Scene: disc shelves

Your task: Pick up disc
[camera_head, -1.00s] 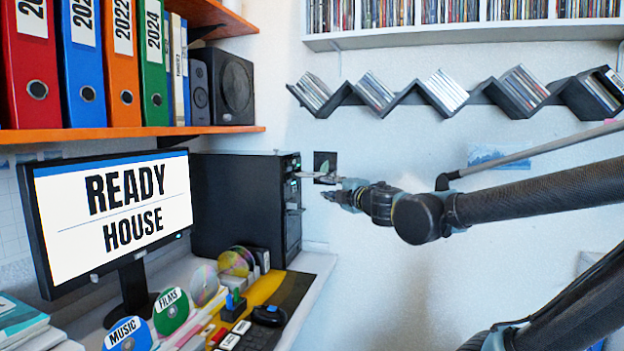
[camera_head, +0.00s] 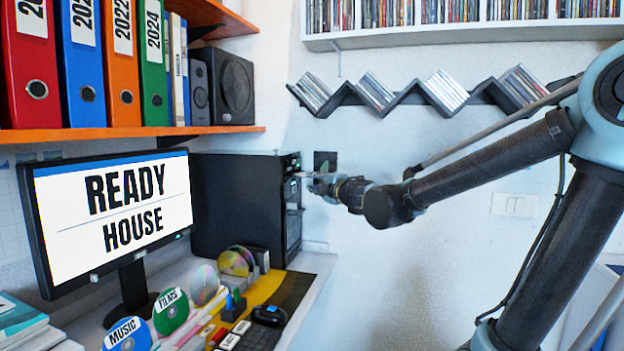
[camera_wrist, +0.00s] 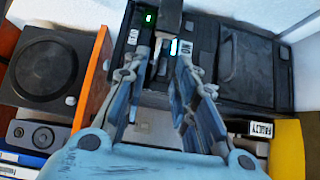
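My gripper (camera_head: 318,184) is at the front of the black computer tower (camera_head: 235,205), level with its upper part. In the wrist view its two fingers (camera_wrist: 170,60) are apart, with a gap between them, in front of the tower's drive face (camera_wrist: 205,45). A green light and a blue-white light show there. A pale, thin tray-like part (camera_head: 304,175) sticks out of the tower beside the gripper. I cannot make out a disc on it or between the fingers. A blue MUSIC disc (camera_head: 127,336) and a green FILMS disc (camera_head: 171,312) stand on the desk.
More shiny discs (camera_head: 205,285) stand behind the labelled ones. A monitor (camera_head: 110,210) reads READY HOUSE. A box labelled FAULTY (camera_wrist: 262,129) shows in the wrist view. A zigzag disc shelf (camera_head: 395,98) hangs on the wall above. An orange shelf (camera_head: 130,132) juts over the tower.

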